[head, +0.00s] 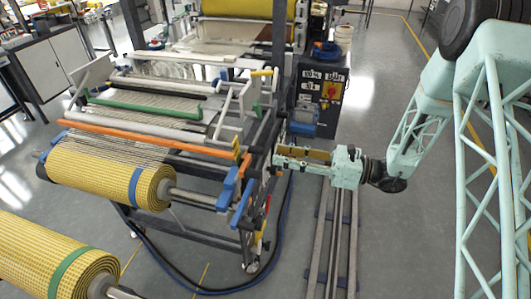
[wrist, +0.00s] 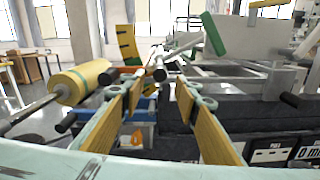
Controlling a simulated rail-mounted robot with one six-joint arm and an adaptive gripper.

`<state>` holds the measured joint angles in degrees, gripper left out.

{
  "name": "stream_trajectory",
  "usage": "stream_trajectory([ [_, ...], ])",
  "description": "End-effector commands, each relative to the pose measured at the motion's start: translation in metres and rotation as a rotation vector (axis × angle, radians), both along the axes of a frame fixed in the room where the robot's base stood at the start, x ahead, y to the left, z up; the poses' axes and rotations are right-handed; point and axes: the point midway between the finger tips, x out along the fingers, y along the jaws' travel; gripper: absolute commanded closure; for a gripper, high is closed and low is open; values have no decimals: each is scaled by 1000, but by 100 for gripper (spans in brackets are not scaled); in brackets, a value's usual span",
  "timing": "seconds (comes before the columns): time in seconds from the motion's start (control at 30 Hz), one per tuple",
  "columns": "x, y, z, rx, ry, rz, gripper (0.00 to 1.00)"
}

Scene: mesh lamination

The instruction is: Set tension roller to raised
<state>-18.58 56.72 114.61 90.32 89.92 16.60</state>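The laminating machine fills the left and centre of the head view. Near its front it carries an orange bar (head: 150,139), a white roller (head: 150,118) and a green bar (head: 145,107). I cannot tell for certain which is the tension roller, nor whether it is raised. White side levers with a yellow handle (head: 262,73) stand at the right side. My gripper (head: 278,158) is just right of the machine's side, pointing left. In the wrist view its two orange-padded fingers (wrist: 160,85) stand apart with nothing between them. A green-ended lever (wrist: 213,34) shows beyond them.
A yellow mesh roll (head: 110,180) is mounted at the machine's front, and another roll (head: 50,262) lies nearer. A control box with a red switch (head: 331,90) stands behind my gripper. Floor rails (head: 336,235) run below it. Open floor lies to the right.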

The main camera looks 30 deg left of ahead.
Motion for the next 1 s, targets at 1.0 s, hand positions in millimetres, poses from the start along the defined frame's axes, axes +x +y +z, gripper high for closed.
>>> stream_trajectory([
  [1.0, -19, 59, 0, 1, 0, 0, 71],
])
